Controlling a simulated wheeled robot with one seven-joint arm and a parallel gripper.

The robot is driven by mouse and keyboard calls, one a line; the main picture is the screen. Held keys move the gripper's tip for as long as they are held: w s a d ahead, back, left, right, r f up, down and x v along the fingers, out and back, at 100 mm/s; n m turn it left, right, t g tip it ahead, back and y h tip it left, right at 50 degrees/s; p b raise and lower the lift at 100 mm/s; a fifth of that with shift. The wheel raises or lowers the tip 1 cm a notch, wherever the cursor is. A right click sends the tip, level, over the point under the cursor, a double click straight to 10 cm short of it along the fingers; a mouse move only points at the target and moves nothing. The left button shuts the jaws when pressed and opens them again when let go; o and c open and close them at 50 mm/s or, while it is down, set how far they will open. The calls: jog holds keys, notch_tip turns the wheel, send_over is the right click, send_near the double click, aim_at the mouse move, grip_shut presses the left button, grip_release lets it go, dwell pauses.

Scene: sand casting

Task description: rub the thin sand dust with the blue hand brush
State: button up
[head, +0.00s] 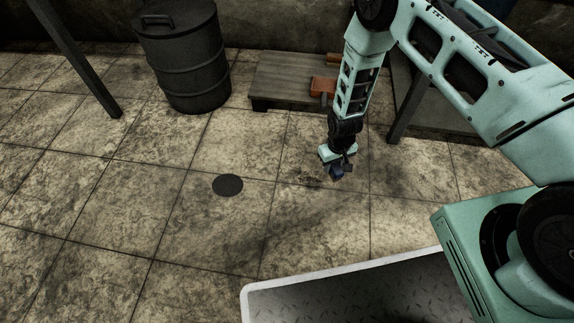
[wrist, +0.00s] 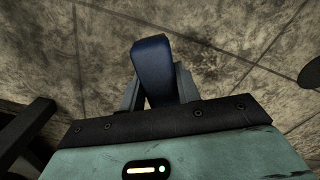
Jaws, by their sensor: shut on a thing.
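The blue hand brush (wrist: 152,68) is held between the fingers of my gripper (wrist: 160,88) in the wrist view. In the head view the brush (head: 337,172) is a small dark blue shape under my gripper (head: 338,163), low over the tiled floor. My gripper is shut on it. I cannot tell whether its bristles touch the floor. A faint patch of thin sand dust (head: 308,178) seems to lie on the tiles just left of the brush. The underside of the brush is hidden.
A dark drum (head: 182,58) stands at the back left. A low wooden platform (head: 285,80) with an orange-brown block (head: 322,86) is behind my gripper. A flat dark disc (head: 228,185) lies on the floor to the left. The tiles around are mostly clear.

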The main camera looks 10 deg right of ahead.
jog(key=shift+r+p, duration=0.55)
jog(key=shift+r, duration=0.55)
